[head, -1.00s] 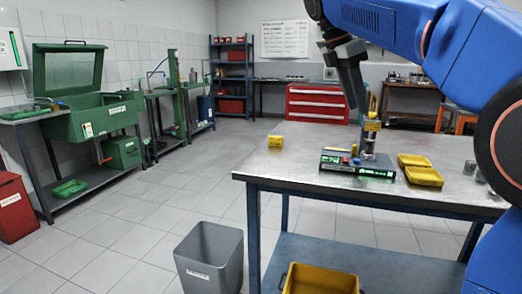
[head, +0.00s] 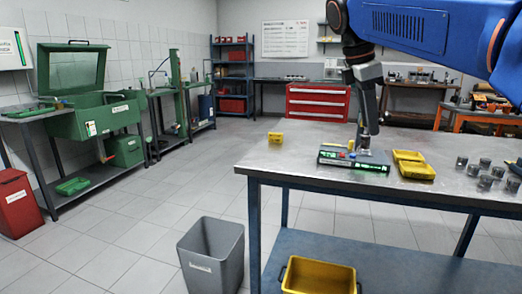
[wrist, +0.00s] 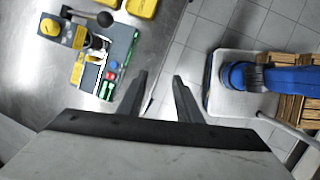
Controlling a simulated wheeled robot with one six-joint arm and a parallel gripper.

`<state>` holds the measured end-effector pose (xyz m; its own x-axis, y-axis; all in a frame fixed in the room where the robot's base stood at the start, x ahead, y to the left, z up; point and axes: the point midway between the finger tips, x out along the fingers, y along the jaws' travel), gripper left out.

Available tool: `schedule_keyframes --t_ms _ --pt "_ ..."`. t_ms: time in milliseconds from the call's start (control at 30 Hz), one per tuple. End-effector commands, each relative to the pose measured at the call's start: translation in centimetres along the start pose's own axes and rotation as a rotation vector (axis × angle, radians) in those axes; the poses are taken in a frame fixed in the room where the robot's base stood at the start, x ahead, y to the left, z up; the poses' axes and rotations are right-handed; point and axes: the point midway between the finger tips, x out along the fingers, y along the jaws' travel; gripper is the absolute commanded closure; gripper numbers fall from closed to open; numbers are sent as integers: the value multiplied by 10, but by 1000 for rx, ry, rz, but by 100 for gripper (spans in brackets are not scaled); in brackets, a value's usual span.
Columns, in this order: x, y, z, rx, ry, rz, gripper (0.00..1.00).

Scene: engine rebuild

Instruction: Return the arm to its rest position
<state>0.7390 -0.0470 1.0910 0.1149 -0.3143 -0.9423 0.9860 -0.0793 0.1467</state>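My blue arm comes in from the upper right of the head view. My gripper (head: 366,142) hangs pointing down over the steel-topped table (head: 300,165), in line with the green and black device (head: 354,160). In the wrist view my gripper (wrist: 160,82) has its two fingers apart, with nothing between them. The device (wrist: 122,55) lies to the left of the fingers there, with red and blue buttons and a yellow-topped post unit beside it. In the head view my gripper hides part of that unit.
Yellow trays (head: 414,168) and several grey cylinders (head: 485,172) stand to the right on the table. A small yellow block (head: 275,138) sits at its far left corner. A grey bin (head: 212,258) stands on the floor.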

Motion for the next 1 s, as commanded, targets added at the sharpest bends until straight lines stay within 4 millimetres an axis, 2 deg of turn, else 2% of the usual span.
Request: schedule_keyframes --t_ms 167,433,800,1000 --pt "30 -38 6 180 53 25 68" --pt "95 -110 3 536 164 46 68" --pt "198 -214 -19 1061 334 23 68" --pt "253 -263 -35 1329 418 -11 68"
